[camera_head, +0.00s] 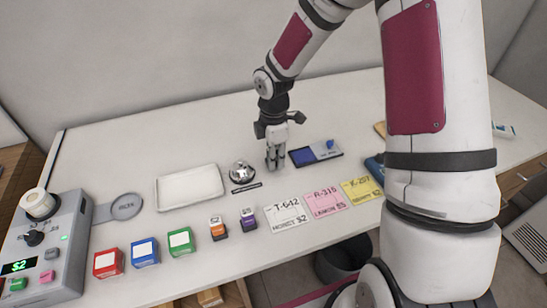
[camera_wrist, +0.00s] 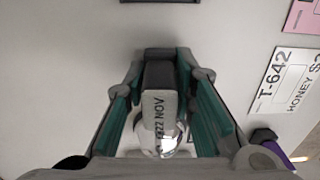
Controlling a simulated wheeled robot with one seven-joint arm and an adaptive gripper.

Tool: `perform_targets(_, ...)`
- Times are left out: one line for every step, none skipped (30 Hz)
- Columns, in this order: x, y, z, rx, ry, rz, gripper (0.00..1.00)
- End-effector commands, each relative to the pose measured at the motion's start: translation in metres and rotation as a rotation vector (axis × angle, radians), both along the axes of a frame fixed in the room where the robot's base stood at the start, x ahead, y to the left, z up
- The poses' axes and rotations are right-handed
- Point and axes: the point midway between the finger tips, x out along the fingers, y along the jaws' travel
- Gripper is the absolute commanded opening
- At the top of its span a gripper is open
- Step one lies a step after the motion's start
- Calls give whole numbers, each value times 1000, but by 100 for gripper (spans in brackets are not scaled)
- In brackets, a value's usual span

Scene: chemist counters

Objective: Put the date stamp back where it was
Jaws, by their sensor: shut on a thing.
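My gripper (camera_head: 275,164) points down, low over the counter, just right of the chrome bell. In the wrist view its green-lined fingers (camera_wrist: 160,95) are shut on the date stamp (camera_wrist: 158,75), a dark block with a grey face reading "22 NOV". The stamp sits upright between the fingers. In the head view the fingers mostly hide it, and I cannot tell whether its base touches the counter. A blue ink pad (camera_head: 303,156) in a dark case lies close to the right of my gripper, with a small blue knob on it.
The bell (camera_head: 242,172) and a thin black strip (camera_head: 245,188) are left of my gripper, with a white tray (camera_head: 190,204) beyond. Price cards (camera_head: 288,216) and small purple (camera_head: 249,224) and orange (camera_head: 218,232) blocks lie in front. The counter behind is clear.

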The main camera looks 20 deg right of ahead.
Motion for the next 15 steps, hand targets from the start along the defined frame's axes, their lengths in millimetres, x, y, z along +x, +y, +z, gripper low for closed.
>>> perform_targets(0,0,-5,0,0,1,6)
perform_targets(0,0,-6,0,-1,1,6)
perform_targets(0,0,-6,0,-2,1,6)
perform_targets(0,0,-6,0,-2,1,6)
perform_targets(0,0,-6,0,-2,0,6)
perform_targets(0,0,-6,0,-2,0,6)
perform_targets(0,0,-6,0,-2,0,6)
perform_targets(0,0,-6,0,-2,0,6)
perform_targets(0,0,-6,0,-2,0,6)
perform_targets(0,0,-7,0,-2,1,6)
perform_targets(0,0,-8,0,-1,1,6)
perform_targets(0,0,-9,0,-1,1,6)
perform_targets(0,0,-10,0,-1,1,26)
perform_targets(0,0,-9,0,-1,1,33)
perform_targets(0,0,-9,0,-1,0,42)
